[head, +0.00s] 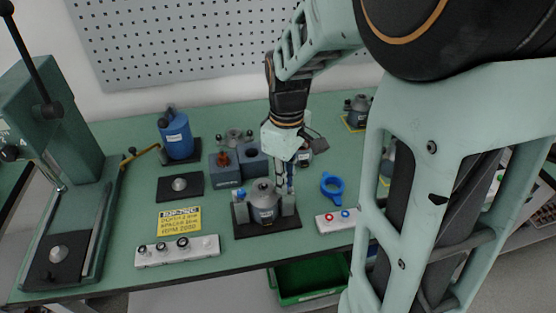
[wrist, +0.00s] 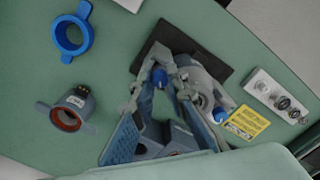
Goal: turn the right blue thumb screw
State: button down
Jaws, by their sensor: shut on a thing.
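A fixture with a grey metal stator housing (head: 264,203) stands on a black base plate (head: 270,229) near the table's front edge. The right blue thumb screw (wrist: 160,78) sits between my fingertips in the wrist view. In the head view my gripper hides it. My gripper (head: 285,187) reaches down at the right side of the housing. In the wrist view my gripper (wrist: 162,82) has its tips closed around the thumb screw. The left blue thumb screw (head: 240,193) is on the other side of the housing and also shows in the wrist view (wrist: 219,114).
A blue ring (head: 333,196) and a white button box (head: 336,220) lie to the right. A yellow sign (head: 180,219) and another white box (head: 177,251) are to the left. Blue-grey blocks (head: 225,174) stand behind the fixture. A green bin (head: 305,290) is below the table.

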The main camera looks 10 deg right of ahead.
jog(key=c, duration=1.9)
grip_release()
notch_tip(320, 180, up, 12)
